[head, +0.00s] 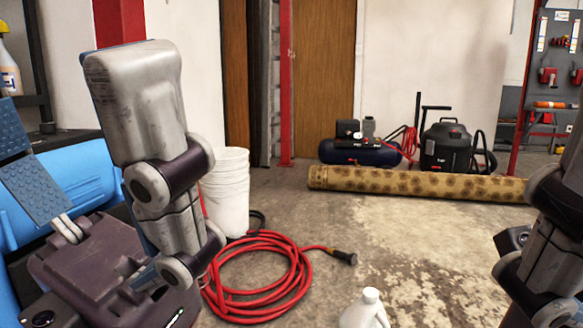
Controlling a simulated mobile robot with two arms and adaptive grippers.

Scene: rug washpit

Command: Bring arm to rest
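My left arm rises on the left side of the head view and bends down to the wrist. My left gripper (38,188) is at the lower left, with a dark purple body and blue ribbed finger pads pointing up and left. Part of its fingers runs to the picture's edge, so its opening is unclear. No object is visible in it. My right arm shows at the right edge, with its links folded. The fingers of my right gripper are not in view.
A blue barrel-like object (75,175) lies close behind my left gripper. White buckets (228,190), a coiled red hose (262,290) and a white jug (366,310) stand or lie on the floor. A rolled rug (420,184), compressor (362,148) and black vacuum (446,146) are farther back.

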